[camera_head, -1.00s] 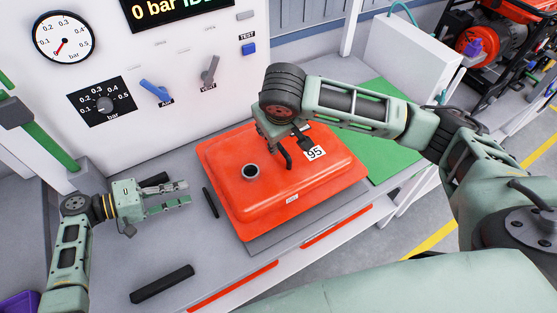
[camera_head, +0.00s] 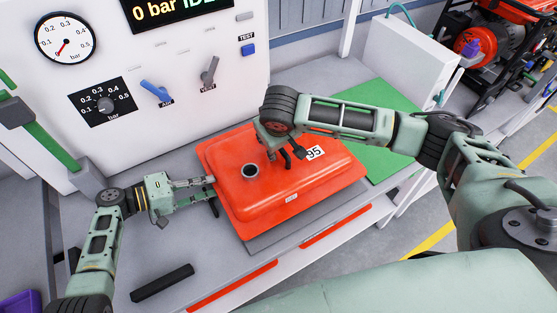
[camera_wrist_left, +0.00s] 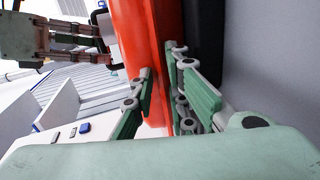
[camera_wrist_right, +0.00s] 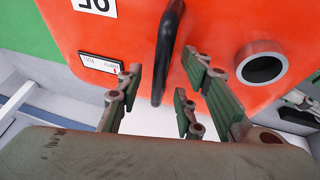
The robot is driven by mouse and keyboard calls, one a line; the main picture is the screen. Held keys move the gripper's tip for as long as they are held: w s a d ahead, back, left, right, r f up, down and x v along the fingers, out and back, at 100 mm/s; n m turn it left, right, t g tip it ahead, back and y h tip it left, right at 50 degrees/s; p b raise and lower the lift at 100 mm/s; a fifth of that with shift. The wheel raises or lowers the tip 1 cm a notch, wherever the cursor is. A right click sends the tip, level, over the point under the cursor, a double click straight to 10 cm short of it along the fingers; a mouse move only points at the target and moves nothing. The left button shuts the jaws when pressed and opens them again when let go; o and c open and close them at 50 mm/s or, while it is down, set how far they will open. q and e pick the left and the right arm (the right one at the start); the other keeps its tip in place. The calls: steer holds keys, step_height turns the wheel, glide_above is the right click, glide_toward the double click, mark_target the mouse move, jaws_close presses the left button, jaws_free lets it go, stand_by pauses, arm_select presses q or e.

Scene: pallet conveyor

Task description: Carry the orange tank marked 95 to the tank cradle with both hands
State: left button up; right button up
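My left gripper (camera_head: 213,187) is at the tank's left edge. In the left wrist view its fingers (camera_wrist_left: 161,93) stand open on either side of the tank's orange rim (camera_wrist_left: 150,40); contact is unclear. My right gripper (camera_head: 286,160) is above the tank beside the 95 label. In the right wrist view its fingers (camera_wrist_right: 160,85) are open, with the tank's black handle (camera_wrist_right: 166,50) between and beyond them. I cannot identify the tank cradle.
A green surface (camera_head: 385,110) lies right of and behind the tank. A test panel (camera_head: 190,75) with gauge and levers stands behind the bench. A black bar (camera_head: 162,283) lies at the front left. A red machine (camera_head: 490,40) is at the far right.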

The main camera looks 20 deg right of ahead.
jaws_close()
stand_by(0.4)
stand_by(0.5)
steer(key=shift+w+r, duration=0.15)
